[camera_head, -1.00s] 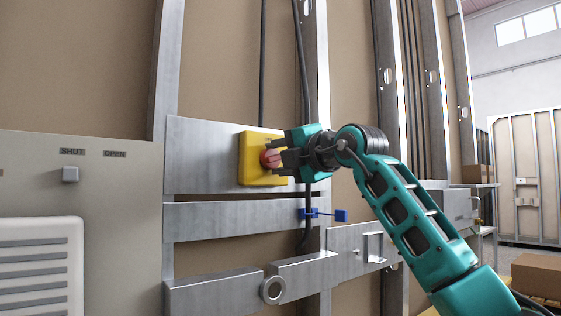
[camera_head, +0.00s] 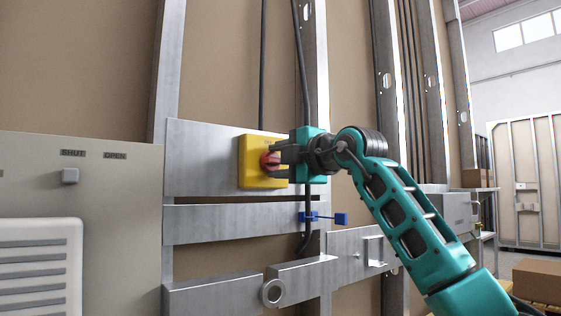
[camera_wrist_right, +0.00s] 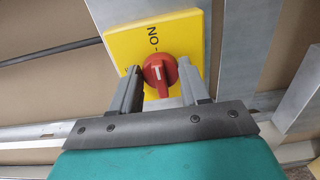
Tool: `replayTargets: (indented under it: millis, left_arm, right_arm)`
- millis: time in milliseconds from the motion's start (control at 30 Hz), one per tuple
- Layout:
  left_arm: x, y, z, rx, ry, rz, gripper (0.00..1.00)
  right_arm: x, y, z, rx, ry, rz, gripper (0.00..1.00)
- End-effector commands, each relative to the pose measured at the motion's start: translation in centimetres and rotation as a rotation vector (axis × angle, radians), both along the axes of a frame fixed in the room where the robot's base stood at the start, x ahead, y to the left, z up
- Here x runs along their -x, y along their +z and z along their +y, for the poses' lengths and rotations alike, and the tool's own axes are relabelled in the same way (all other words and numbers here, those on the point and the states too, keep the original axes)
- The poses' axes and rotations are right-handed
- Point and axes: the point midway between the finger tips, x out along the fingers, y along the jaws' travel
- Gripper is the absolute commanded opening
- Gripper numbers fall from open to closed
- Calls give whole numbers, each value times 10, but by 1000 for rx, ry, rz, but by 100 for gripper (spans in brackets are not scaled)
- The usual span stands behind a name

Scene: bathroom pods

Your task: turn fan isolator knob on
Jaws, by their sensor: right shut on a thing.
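The fan isolator is a yellow box (camera_head: 252,170) on a metal plate, with a red knob (camera_head: 266,161) on its front. In the right wrist view the red knob (camera_wrist_right: 159,72) sits on the yellow box (camera_wrist_right: 130,40), with a white mark on it and the letters "ON" printed on the box beside it. My right gripper (camera_head: 274,158) is at the knob. In the right wrist view its two fingers (camera_wrist_right: 160,85) stand on either side of the knob, shut on it. The gripper partly hides the knob in the head view. My left gripper is out of view.
A grey panel (camera_head: 115,200) with a small switch and SHUT and OPEN labels stands at the left. Metal studs (camera_head: 316,80) and dark cables run up the wall.

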Motion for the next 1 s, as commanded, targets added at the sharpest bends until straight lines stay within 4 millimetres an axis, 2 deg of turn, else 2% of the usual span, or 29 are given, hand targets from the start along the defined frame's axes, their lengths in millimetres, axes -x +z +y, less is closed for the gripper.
replayTargets:
  millis: [67,100,333,700,867,1000]
  left_arm:
    - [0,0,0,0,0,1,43]
    - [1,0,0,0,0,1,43]
    - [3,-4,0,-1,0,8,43]
    - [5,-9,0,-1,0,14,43]
    - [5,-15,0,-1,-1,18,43]
    - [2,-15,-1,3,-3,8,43]
  right_arm:
    - [0,0,0,-2,1,2,15]
    - [0,0,0,-2,1,2,47]
    - [0,0,0,-2,1,1,69]
    - [4,-1,-4,-1,0,-2,69]
    - [19,-2,-15,-1,0,-3,69]
    - [40,-2,-31,-1,-2,-3,69]
